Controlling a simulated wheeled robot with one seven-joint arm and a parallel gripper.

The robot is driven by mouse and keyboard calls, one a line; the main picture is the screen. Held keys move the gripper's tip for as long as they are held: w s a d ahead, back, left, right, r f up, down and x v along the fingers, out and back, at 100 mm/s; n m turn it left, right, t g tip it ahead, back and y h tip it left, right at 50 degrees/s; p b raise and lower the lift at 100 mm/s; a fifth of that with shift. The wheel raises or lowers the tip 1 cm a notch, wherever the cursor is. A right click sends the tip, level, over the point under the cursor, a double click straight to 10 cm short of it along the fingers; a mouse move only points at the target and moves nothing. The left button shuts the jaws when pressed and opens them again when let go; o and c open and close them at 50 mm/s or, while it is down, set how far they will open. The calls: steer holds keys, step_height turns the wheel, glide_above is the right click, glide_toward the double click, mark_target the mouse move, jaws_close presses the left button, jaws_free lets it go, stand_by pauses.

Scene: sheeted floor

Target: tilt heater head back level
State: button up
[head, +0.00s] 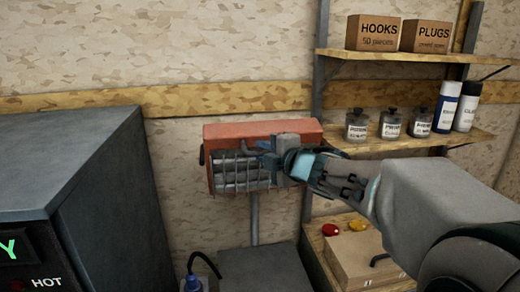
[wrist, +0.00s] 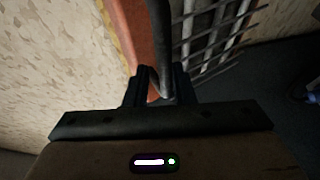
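The heater head (head: 235,132) is a red box with a wire grille on its front, on a grey post (head: 254,215) before the wall. Its top face shows, and its exact tilt is hard to judge. A dark side handle shows at its left end. My gripper (head: 268,153) is at the right part of the grille side and covers some of it. In the wrist view my gripper (wrist: 160,88) has its fingers close on both sides of a dark grey handle bar (wrist: 161,45). The red casing (wrist: 138,35) and the grille (wrist: 212,38) lie just beyond.
A dark cabinet (head: 75,180) with a lit display stands at the left. Wall shelves at the right hold boxes (head: 379,33), jars (head: 391,124) and spray cans (head: 448,107). A low bench with a cardboard box (head: 365,260) is below my arm.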

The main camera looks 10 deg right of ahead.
steer(key=s+d+r+p, duration=0.4)
steer(key=s+d+r, duration=0.1)
steer(key=s, duration=0.4)
steer(key=shift+d+r, duration=0.25)
steer(key=shift+r, duration=0.4)
stand_by(0.4)
stand_by(0.4)
steer(key=b+v, duration=0.1)
steer(key=v, duration=1.3)
